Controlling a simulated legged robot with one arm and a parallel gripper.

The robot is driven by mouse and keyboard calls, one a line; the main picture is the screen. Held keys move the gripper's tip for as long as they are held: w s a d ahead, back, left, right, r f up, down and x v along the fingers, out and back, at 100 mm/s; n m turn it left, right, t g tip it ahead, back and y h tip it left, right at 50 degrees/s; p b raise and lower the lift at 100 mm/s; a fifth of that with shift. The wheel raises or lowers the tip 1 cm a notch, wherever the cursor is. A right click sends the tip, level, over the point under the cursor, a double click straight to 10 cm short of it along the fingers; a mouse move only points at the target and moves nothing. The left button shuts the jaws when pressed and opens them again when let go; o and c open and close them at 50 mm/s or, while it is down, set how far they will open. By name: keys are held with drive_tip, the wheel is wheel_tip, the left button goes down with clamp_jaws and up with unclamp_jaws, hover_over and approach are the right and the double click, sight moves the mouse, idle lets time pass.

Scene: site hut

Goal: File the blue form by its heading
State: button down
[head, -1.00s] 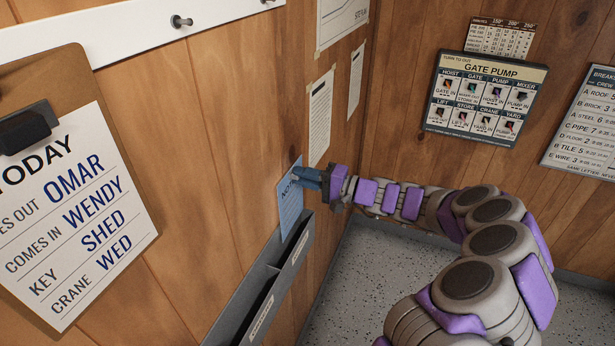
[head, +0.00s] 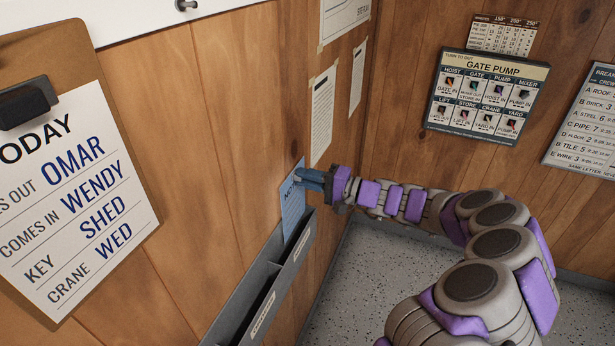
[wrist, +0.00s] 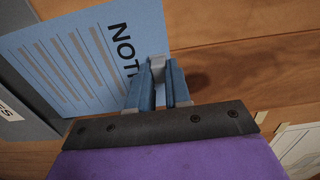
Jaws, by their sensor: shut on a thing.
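The blue form (head: 292,212) is a flat sheet held upright against the wood wall. Its heading begins "NOT" in the wrist view (wrist: 60,62); my gripper covers the rest. My gripper (head: 312,180) is shut on the form's upper right edge. The grey wall rack (head: 262,268) has at least two labelled pockets. The form's lower edge is hidden in or behind the upper-right pocket; I cannot tell how deep it sits. A rack label ending in "S" shows in the wrist view (wrist: 10,110).
A clipboard (head: 130,190) headed "TODAY" hangs at the left. Pinned papers (head: 322,110) are on the wall above the rack. A gate pump board (head: 487,95) and a lettered list (head: 590,125) hang on the right wall. Speckled floor (head: 375,270) lies below.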

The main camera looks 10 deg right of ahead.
drive_tip(key=shift+d+f, duration=0.3)
drive_tip(key=shift+f, duration=0.2)
drive_tip(key=shift+f+b, duration=0.1)
drive_tip(key=shift+b, duration=0.2)
drive_tip(key=shift+a+f+b, duration=0.1)
drive_tip(key=shift+f+b, duration=0.9)
drive_tip(key=shift+f, duration=0.4)
drive_tip(key=shift+f, duration=0.1)
drive_tip(key=shift+f+b, duration=1)
drive_tip(key=shift+f, duration=0.3)
drive_tip(key=shift+f, duration=0.1)
